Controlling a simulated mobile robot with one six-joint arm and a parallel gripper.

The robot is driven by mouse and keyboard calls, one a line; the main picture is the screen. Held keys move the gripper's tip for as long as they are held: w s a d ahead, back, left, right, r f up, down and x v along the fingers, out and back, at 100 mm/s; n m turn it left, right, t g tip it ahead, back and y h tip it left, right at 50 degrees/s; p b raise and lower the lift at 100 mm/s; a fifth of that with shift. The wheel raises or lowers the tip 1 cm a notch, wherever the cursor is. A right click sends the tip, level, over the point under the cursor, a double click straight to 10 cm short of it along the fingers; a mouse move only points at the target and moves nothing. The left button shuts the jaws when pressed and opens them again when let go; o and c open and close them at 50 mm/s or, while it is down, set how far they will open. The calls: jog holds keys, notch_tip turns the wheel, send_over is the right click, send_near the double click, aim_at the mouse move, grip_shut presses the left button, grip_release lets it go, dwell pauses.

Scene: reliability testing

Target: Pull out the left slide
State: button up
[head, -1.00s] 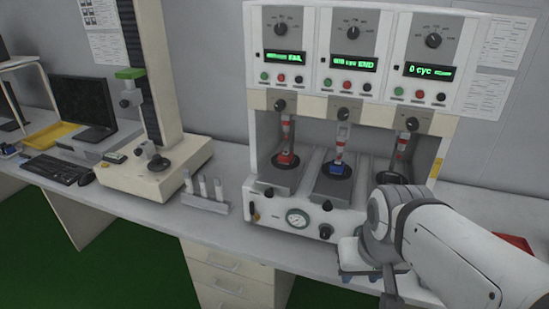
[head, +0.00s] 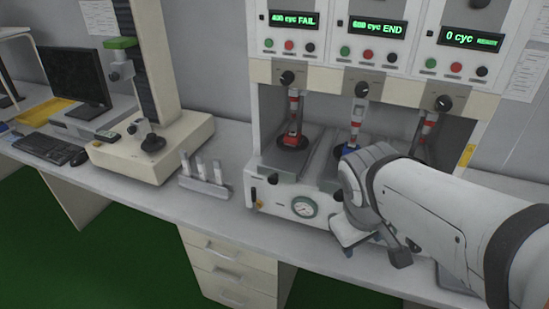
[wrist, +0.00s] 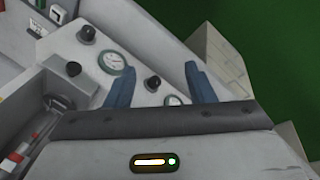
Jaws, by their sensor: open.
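The left slide (head: 284,167) is a grey tray under the left station, which shows "FAIL". A sample with a red base stands on it, and a dark round knob (head: 273,178) is on its front. In the wrist view that knob (wrist: 152,83) appears between my fingers but clear of both. My gripper (wrist: 159,70) is open and empty, with blue-grey fingers. In the head view my gripper (head: 360,247) is low in front of the machine, right of the pressure gauge (head: 303,207). The gripper body hides much of the left slide in the wrist view.
The middle slide (head: 330,177) is partly hidden by my arm, and the right station mostly so. A holder with several upright cylinders (head: 205,185) stands left of the machine. Drawers (head: 230,268) are under the bench (head: 150,200).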

jog(key=w+f+n+h+b, duration=0.3)
jog(key=w+f+n+b, duration=0.1)
jog(key=f+n+b, duration=0.25)
jog(key=n+t+h+b, duration=0.1)
jog(key=n+t+b, duration=1.4)
jog(key=n, duration=0.6)
send_near(272, 180)
jog(key=b+x, duration=0.1)
jog(key=x, duration=0.7)
jog(key=shift+c, duration=0.4)
grip_shut()
